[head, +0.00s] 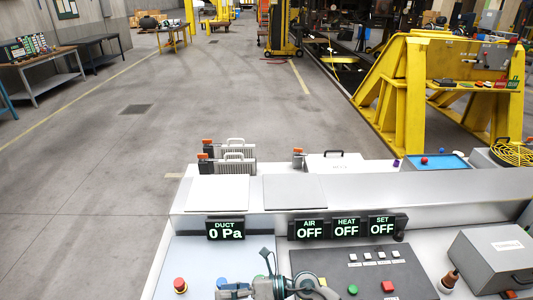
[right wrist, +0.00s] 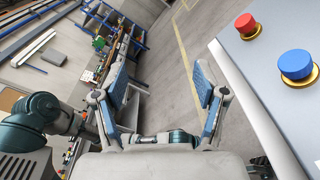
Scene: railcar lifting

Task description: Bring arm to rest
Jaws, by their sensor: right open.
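My right gripper (head: 246,273) shows at the bottom middle of the head view, over the lower part of the control console (head: 228,247). In the right wrist view the two blue-padded fingers of my right gripper (right wrist: 160,82) stand wide apart with nothing between them. The console's edge, with a red button (right wrist: 247,25) and a blue button (right wrist: 296,64), is to the right of the fingers there. My left gripper is not seen in either view.
The console has a duct display (head: 226,229) reading 0 Pa and air, heat and set displays (head: 346,227) reading OFF. A green button (head: 352,290) and a grey box (head: 495,259) are to the right. Open floor (head: 90,215) lies left; a yellow stand (head: 405,95) is beyond.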

